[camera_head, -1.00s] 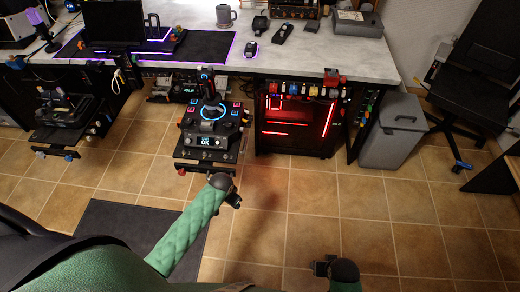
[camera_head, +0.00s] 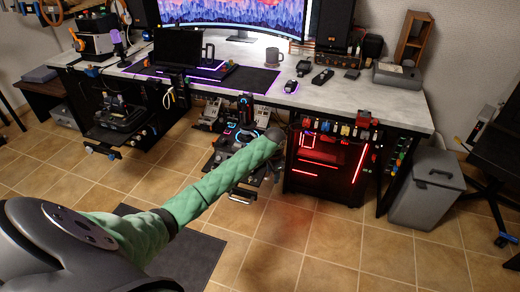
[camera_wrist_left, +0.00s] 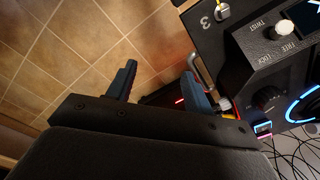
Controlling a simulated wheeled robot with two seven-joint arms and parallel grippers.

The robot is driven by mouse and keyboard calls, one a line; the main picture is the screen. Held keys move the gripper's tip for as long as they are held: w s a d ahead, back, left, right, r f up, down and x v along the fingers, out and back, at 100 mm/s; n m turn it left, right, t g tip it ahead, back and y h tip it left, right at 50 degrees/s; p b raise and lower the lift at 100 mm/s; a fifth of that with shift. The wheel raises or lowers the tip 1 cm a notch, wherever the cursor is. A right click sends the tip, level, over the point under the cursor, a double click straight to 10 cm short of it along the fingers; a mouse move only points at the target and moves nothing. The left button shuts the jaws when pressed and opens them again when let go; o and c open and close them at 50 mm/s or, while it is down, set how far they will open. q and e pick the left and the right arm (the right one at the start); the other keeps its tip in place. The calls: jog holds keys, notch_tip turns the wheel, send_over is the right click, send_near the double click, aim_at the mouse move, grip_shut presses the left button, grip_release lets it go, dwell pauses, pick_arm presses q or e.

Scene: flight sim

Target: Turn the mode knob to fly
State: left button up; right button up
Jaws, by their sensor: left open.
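The control panel with a joystick and blue-lit rings (camera_head: 246,103) stands in front of the desk in the head view, partly hidden by my left arm. In the left wrist view its edge shows at right, with a black knob (camera_wrist_left: 267,98) beside a blue-lit ring and a white knob (camera_wrist_left: 285,29) near the words TWIST, FREE and LOCK. I cannot read which knob is the mode knob, nor its setting. My left gripper (camera_wrist_left: 159,74) is open and empty, its blue fingers apart over the floor, left of the panel in this view. My right gripper is out of view.
A metal handle (camera_wrist_left: 201,71) sticks out from the panel's edge near one finger. The red-lit computer case (camera_head: 325,160) stands right of the panel, under the desk (camera_head: 340,97). A grey bin (camera_head: 425,185) is farther right.

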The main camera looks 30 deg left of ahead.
pick_arm(q)
jog(key=shift+n, duration=0.4)
jog(key=w+a+r, duration=0.3)
jog(key=a, duration=0.1)
jog(key=w+a+r, duration=0.3)
jog(key=a, duration=0.1)
jog(key=w+a+r, duration=0.2)
jog(key=a+r, duration=0.1)
jog(key=a, duration=0.2)
jog(key=shift+w+r, duration=0.25)
jog(key=shift+w, duration=0.15)
jog(key=shift+f, duration=3.85)
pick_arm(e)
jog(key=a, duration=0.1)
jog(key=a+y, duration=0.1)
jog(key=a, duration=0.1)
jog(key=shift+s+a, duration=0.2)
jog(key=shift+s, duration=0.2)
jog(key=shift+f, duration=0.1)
pick_arm(q)
jog(key=c, duration=1)
jog(key=shift+p, duration=0.3)
